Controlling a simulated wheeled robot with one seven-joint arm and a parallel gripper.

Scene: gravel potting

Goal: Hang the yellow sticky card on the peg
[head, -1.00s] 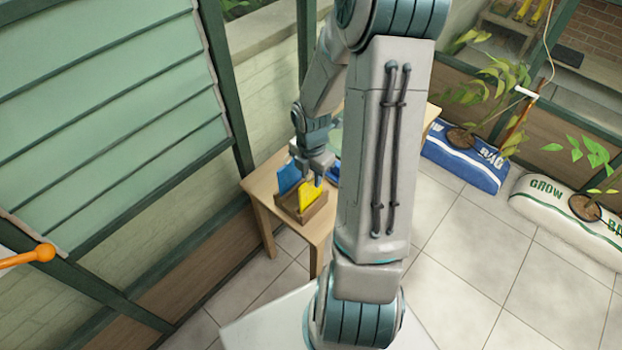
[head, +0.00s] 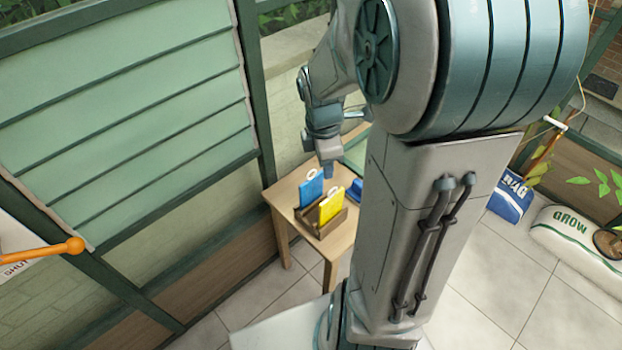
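The yellow sticky card (head: 331,205) stands upright in a slot of a small wooden holder (head: 334,227) on a wooden table, with a pale ring at its top. A blue card (head: 311,188) with a similar ring stands behind it. My gripper (head: 328,172) hangs above and just behind the cards, fingers pointing down, apart from the yellow card. I cannot tell whether its fingers are open or shut. A short white bar (head: 555,123) with a cord by it shows at the far right; I cannot tell whether it is the peg.
The wooden table (head: 287,190) stands by the green-framed wall. A blue object (head: 354,192) lies partly hidden beside the holder.

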